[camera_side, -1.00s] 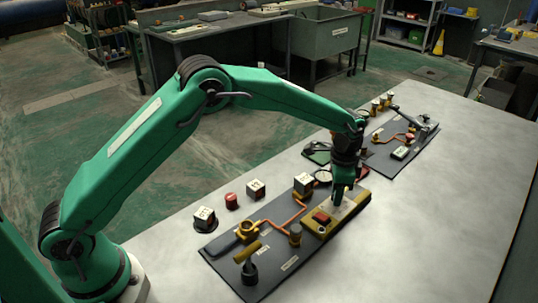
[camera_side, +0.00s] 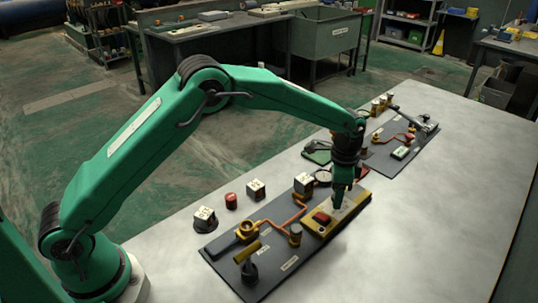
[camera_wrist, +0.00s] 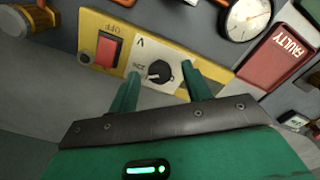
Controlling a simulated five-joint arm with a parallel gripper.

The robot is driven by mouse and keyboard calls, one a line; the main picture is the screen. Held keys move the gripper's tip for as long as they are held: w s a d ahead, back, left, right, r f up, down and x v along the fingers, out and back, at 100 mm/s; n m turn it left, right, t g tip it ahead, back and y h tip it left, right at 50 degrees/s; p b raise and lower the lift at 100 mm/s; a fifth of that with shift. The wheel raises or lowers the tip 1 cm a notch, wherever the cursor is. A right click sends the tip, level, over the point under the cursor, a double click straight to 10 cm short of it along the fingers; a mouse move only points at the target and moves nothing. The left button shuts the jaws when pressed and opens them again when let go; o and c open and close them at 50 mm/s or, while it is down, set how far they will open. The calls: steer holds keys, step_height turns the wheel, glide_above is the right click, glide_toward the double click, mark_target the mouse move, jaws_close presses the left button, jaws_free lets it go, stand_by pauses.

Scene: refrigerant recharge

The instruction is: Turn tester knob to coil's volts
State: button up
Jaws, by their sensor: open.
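The tester is a yellow box (camera_side: 318,227) on the dark board, with a red switch (camera_side: 321,217) on its top. In the wrist view the tester (camera_wrist: 95,20) shows the red rocker switch (camera_wrist: 110,48), marked OFF on one side. Its black knob (camera_wrist: 159,73) sits on a pale dial plate (camera_wrist: 147,50) with a V mark; the other markings are too small to read surely. My gripper (camera_side: 341,205) points down over the tester. In the wrist view my gripper (camera_wrist: 162,80) is open, with one green finger on each side of the knob. I cannot tell whether they touch it.
White labelled cubes (camera_side: 304,183) and a red cap (camera_side: 231,200) stand nearby. Copper pipe (camera_side: 290,216) crosses the board. The table's right side (camera_side: 440,220) is clear.

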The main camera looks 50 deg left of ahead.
steer(key=shift+r, duration=0.1)
step_height(320, 180, up, 7)
steer(key=shift+r, duration=0.35)
stand_by(0.3)
steer(key=shift+r, duration=0.1)
